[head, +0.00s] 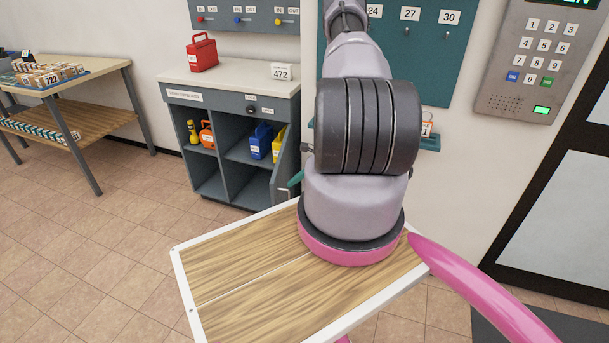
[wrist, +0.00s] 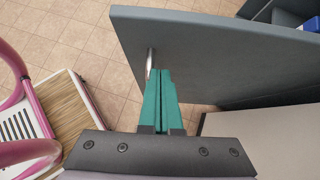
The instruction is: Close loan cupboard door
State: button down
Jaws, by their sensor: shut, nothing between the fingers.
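The loan cupboard (head: 225,177) is a grey cabinet with a pale top, and its front compartments are exposed. Its grey door (head: 286,160) stands swung open at the right side, partly hidden by my arm. In the wrist view the door (wrist: 225,60) is a large grey panel with a metal handle (wrist: 150,62). My gripper (wrist: 159,72) has teal fingers pressed together and empty, beside the handle, in front of the door's face. I cannot tell whether they touch it. In the head view only a bit of my gripper (head: 295,179) shows next to the door.
The cupboard holds orange, blue and yellow items. A red case (head: 202,52) and a 472 sign (head: 281,72) stand on its top. A table with boxes (head: 95,85) is at the left. A keypad panel (head: 530,62) is on the right wall. Tiled floor in front is clear.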

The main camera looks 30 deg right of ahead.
aim_at(278, 185)
jog(key=shift+w+a+r, duration=0.15)
jog(key=shift+w+a, duration=0.8)
jog(key=shift+a, duration=0.25)
